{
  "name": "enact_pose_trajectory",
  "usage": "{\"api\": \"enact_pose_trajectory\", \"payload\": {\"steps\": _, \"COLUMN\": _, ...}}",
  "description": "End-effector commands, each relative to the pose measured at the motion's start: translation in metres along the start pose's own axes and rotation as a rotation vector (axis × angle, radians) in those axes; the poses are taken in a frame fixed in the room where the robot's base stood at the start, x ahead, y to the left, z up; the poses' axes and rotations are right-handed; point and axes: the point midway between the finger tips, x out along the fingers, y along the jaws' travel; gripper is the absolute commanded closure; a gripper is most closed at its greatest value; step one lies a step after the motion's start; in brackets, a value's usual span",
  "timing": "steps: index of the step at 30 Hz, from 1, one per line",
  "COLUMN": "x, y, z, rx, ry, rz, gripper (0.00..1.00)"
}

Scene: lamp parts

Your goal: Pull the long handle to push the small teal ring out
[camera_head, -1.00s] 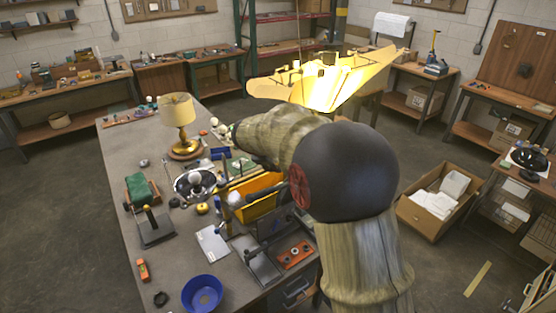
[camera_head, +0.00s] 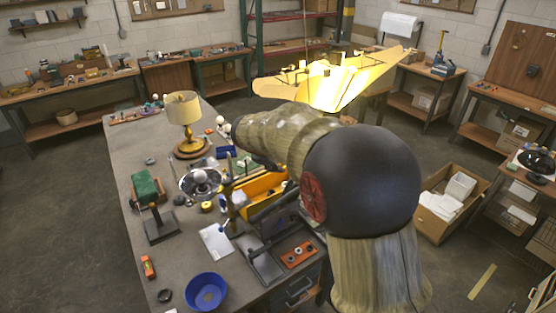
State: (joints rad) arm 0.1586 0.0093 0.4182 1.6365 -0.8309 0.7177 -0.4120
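A dark press-like fixture stands at the right side of the grey workbench (camera_head: 190,262), partly behind my arm. A long dark bar (camera_head: 272,208), which may be the long handle, slants up from it toward my arm's elbow. An upright dark post with a tan top (camera_head: 230,205) stands to its left. I cannot make out the small teal ring. My arm reaches left over the yellow bin. My gripper is hidden behind the arm, so its fingers and any contact with the handle do not show.
A yellow bin (camera_head: 262,188) sits under my forearm. An orange plate (camera_head: 298,254) lies at the bench's right edge.

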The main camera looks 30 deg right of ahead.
Motion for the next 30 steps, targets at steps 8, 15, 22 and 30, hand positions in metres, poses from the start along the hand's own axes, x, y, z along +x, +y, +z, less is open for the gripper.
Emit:
{"api": "enact_pose_trajectory", "payload": {"steps": 8, "x": -0.002, "y": 0.000, "z": 0.000, "rx": 0.000, "ry": 0.000, "rz": 0.000, "gripper": 0.60}}
{"api": "enact_pose_trajectory", "payload": {"steps": 15, "x": -0.036, "y": 0.000, "z": -0.001, "rx": 0.000, "ry": 0.002, "rz": 0.001, "gripper": 0.60}}
{"api": "enact_pose_trajectory", "payload": {"steps": 22, "x": -0.083, "y": 0.000, "z": -0.001, "rx": -0.001, "ry": 0.003, "rz": 0.002, "gripper": 0.60}}
{"api": "enact_pose_trajectory", "payload": {"steps": 30, "x": -0.115, "y": -0.001, "z": -0.001, "rx": 0.000, "ry": 0.000, "rz": 0.000, "gripper": 0.60}}
